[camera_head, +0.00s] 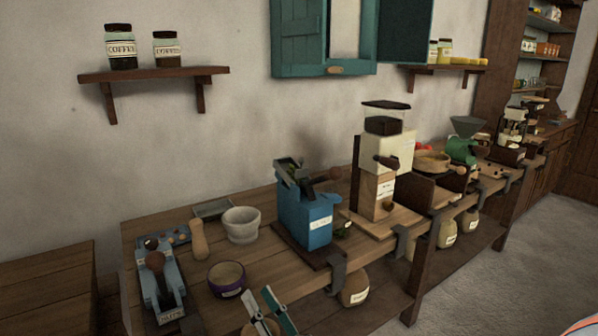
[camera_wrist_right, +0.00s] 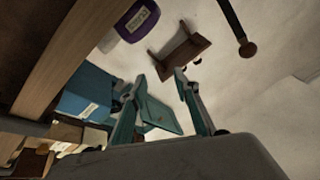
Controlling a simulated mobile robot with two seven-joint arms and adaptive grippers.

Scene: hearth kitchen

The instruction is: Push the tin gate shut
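I cannot make out for certain which part is the tin gate. A blue grinder (camera_head: 305,215) with a white label and dark grey metal parts (camera_head: 290,172) on top stands on the bench. My right gripper (camera_head: 272,302) has teal fingers and is at the bottom of the head view, in front of the bench, left of and nearer than the grinder. In the right wrist view its fingers (camera_wrist_right: 160,92) are spread, with nothing visibly held; a teal panel shows between them. A blue labelled body (camera_wrist_right: 88,95) is left of them. My left gripper is out of view.
A purple bowl (camera_head: 227,278), a white mortar (camera_head: 241,224), a wooden pestle (camera_head: 198,240) and a blue labelled device (camera_head: 160,283) stand left of the grinder. A cream grinder (camera_head: 385,155) stands to its right. A wall shelf (camera_head: 155,74) holds jars. Floor is clear at right.

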